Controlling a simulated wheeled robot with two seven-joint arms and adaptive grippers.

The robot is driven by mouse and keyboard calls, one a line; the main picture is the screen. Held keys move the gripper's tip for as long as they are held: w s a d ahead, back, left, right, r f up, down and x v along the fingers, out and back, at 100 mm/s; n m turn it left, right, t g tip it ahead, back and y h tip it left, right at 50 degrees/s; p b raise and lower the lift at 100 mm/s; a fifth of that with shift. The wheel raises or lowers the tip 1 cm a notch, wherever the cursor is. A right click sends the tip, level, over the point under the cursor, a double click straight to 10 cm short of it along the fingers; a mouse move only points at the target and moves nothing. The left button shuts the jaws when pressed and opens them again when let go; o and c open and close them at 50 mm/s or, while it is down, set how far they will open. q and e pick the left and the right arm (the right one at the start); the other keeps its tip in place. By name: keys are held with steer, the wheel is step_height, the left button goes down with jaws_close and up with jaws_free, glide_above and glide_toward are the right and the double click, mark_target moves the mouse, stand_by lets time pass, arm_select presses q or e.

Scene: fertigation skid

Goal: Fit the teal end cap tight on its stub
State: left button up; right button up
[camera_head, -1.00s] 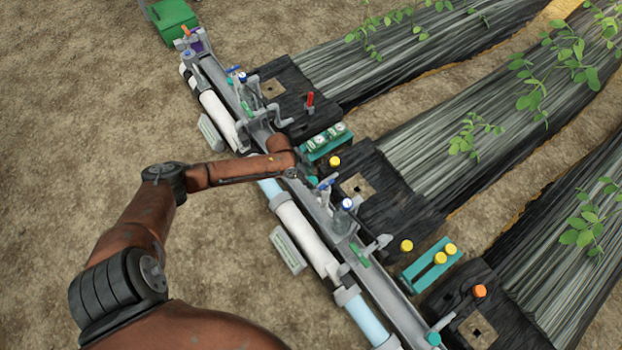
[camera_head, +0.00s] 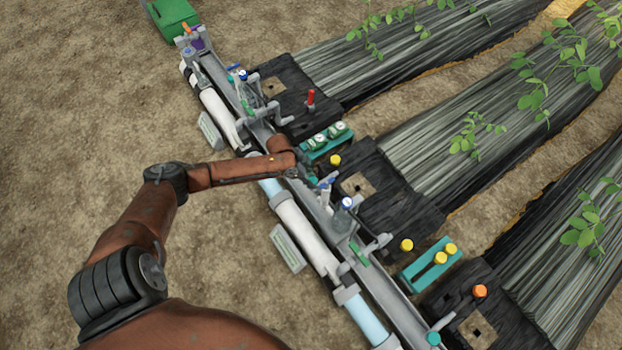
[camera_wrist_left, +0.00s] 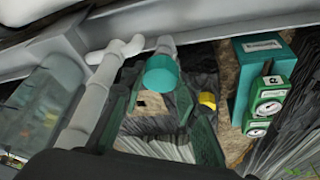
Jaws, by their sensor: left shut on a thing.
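The teal end cap (camera_wrist_left: 161,75) shows near the middle of the left wrist view, its round face toward the camera. A short grey stub (camera_wrist_left: 166,46) sits right behind it, in line with it; how far the cap is seated cannot be seen. My left gripper (camera_head: 304,174) is at the rail by the middle of the skid. Its dark fingers lie on both sides of the cap in the left wrist view, and it is shut on the cap. In the head view my forearm and hand largely hide the cap. My right gripper is not in view.
A teal block with green gauges (camera_wrist_left: 265,95) stands close to the right of the hand; it also shows in the head view (camera_head: 327,139). A grey elbow pipe (camera_wrist_left: 100,85) is close on the left. A yellow knob (camera_wrist_left: 208,100) lies beyond. Blue-topped valves (camera_head: 346,203) line the rail.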

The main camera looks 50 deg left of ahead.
arm_select(q)
steer(key=shift+f, duration=0.3)
stand_by(0.5)
steer(key=o, duration=0.5)
steer(key=shift+f, duration=0.3)
stand_by(0.4)
steer(key=shift+c, duration=0.4)
steer(key=c, duration=0.4)
steer(key=shift+o, duration=0.2)
steer(key=shift+a+f+m+b, duration=0.1)
steer(key=shift+m+b, duration=0.25)
steer(key=shift+m, duration=0.15)
steer(key=shift+m+g+h, duration=0.4)
steer(key=shift+m, duration=0.8)
